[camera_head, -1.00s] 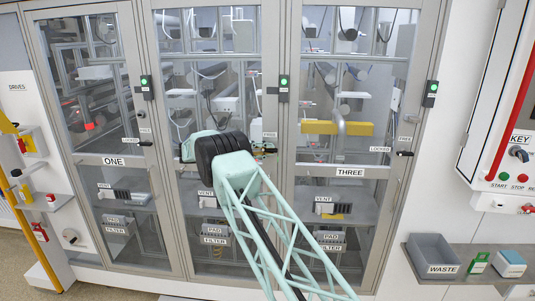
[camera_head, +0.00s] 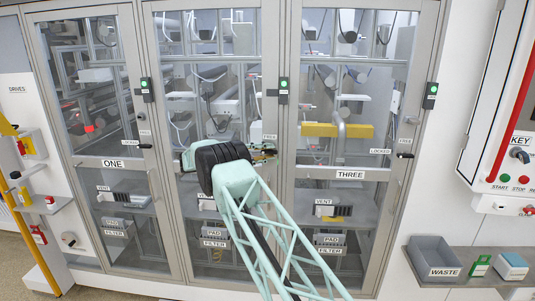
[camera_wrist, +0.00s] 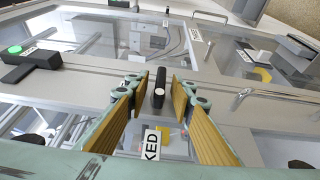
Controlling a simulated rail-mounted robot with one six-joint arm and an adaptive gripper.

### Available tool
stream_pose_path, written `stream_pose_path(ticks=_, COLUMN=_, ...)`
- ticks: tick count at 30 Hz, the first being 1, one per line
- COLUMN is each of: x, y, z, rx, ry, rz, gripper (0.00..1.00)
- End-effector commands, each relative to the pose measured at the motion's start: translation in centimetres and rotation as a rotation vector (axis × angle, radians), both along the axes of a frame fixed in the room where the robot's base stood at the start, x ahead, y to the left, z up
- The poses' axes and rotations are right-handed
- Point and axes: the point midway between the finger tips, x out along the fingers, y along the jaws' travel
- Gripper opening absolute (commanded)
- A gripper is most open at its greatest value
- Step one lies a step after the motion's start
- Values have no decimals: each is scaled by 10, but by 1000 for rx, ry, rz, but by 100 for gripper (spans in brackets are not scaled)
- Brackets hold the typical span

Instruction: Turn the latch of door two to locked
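Door two is the middle glass door (camera_head: 212,85). Its latch, a short black bar (camera_wrist: 158,84), sits on the grey frame and shows between my fingers in the wrist view. The bar's long side runs up and down in that view, in line with a white label (camera_wrist: 152,144) reading "KED", the rest hidden. My gripper (camera_wrist: 158,98) is open, one tan-padded finger on each side of the latch, with visible gaps and no clear contact. In the head view my gripper (camera_head: 262,152) is at the door's right edge, largely covering the latch, under a FREE label (camera_head: 270,137).
Door one (camera_head: 95,90) and door three (camera_head: 350,80) flank door two, each with a black latch; door three's (camera_head: 404,155) is right of a LOCKED label. Green lamps (camera_head: 283,84) and door handles stick out. A waste bin (camera_head: 437,258) stands on the lower-right shelf.

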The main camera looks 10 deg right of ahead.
Motion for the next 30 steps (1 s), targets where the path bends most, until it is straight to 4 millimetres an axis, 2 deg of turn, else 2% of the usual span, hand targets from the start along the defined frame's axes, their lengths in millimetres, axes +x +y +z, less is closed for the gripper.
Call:
stream_pose_path(ticks=8, x=0, y=3, z=0, rx=0, ry=0, rz=1, gripper=22)
stream_pose_path(ticks=14, x=-1, y=14, z=0, rx=0, ry=-1, rz=2, gripper=22)
stream_pose_path(ticks=20, x=-3, y=37, z=-1, rx=0, ry=-1, rz=1, gripper=22)
stream_pose_path(ticks=30, x=-8, y=87, z=-2, rx=1, ry=-1, rz=2, gripper=22)
